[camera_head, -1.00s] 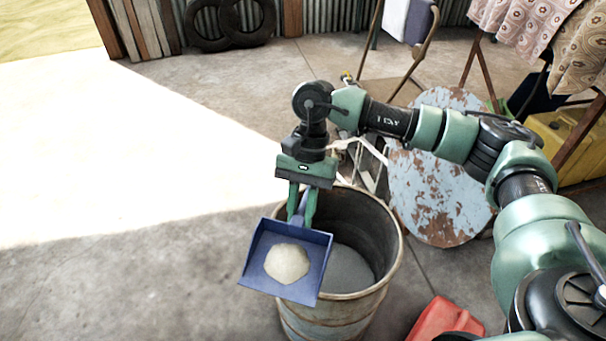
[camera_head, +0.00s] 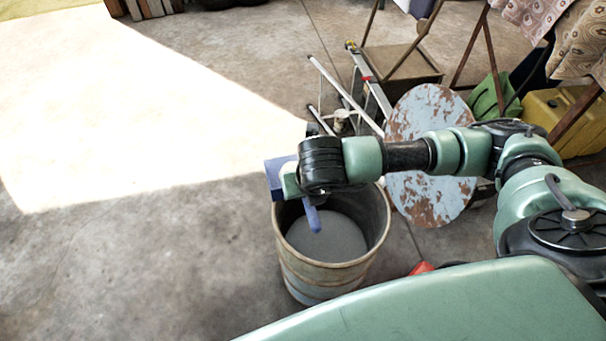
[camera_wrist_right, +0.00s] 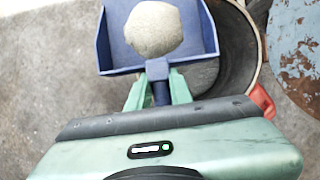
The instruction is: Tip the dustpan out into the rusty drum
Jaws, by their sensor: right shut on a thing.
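The blue dustpan (camera_head: 276,178) shows only partly in the head view, at the left rim of the rusty drum, with my wrist hiding much of it. Its handle end (camera_head: 312,216) juts out over the drum opening. In the wrist view the whole pan (camera_wrist_right: 197,48) shows, with a pale heap (camera_wrist_right: 153,28) lying in it. My right gripper (camera_wrist_right: 158,90) is shut on the dustpan's handle; it also shows in the head view (camera_head: 291,180). The rusty drum (camera_head: 322,277) stands upright and open, with grey material inside. My left gripper is not in view.
A round table top with peeling paint (camera_head: 430,112) stands on edge just right of the drum. A folded ladder (camera_head: 372,90), a chair (camera_head: 400,62) and a yellow container (camera_head: 555,118) are behind. The floor left of the drum is clear.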

